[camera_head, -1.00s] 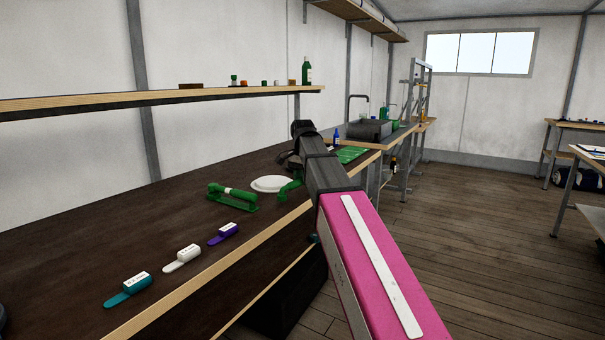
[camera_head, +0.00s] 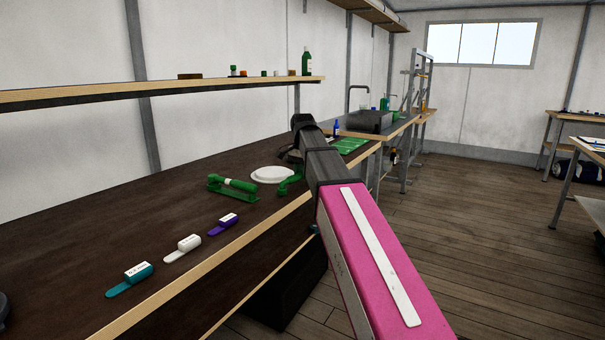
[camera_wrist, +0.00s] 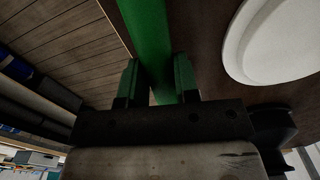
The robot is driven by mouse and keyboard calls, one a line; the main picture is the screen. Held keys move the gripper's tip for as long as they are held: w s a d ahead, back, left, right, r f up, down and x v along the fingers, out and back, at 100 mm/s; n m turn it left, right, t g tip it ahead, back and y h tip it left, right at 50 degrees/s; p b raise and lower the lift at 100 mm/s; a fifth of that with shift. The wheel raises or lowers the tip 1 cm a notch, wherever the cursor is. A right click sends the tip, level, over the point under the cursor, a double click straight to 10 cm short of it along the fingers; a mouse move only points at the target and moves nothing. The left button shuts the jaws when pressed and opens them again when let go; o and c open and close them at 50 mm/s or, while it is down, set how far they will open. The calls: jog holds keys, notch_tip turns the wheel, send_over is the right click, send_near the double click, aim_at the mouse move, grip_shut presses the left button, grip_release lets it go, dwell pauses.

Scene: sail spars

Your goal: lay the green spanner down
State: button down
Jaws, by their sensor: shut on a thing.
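The green spanner (camera_wrist: 147,35) runs up and out of the top of the wrist view. My gripper (camera_wrist: 157,75) is shut on it, with one green-looking finger on each side of it. In the head view a green piece, seemingly the spanner (camera_head: 291,184), shows just left of my arm, over the dark worktop (camera_head: 150,225) near its pale front edge. My arm hides most of my gripper there. I cannot tell whether the spanner touches the worktop.
A white round plate (camera_head: 271,174) lies beside the spanner. A green holder with a bar (camera_head: 231,187) stands left of it. Teal (camera_head: 131,279), white (camera_head: 183,248) and purple (camera_head: 222,223) labelled items line the front. A shelf (camera_head: 170,95) hangs above. Bare worktop lies at left.

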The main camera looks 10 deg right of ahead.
jog(key=shift+f, duration=0.35)
dwell(0.6)
jog(key=shift+c, duration=2.3)
grip_release()
jog(key=shift+r, duration=1.5)
jog(key=shift+r, duration=3)
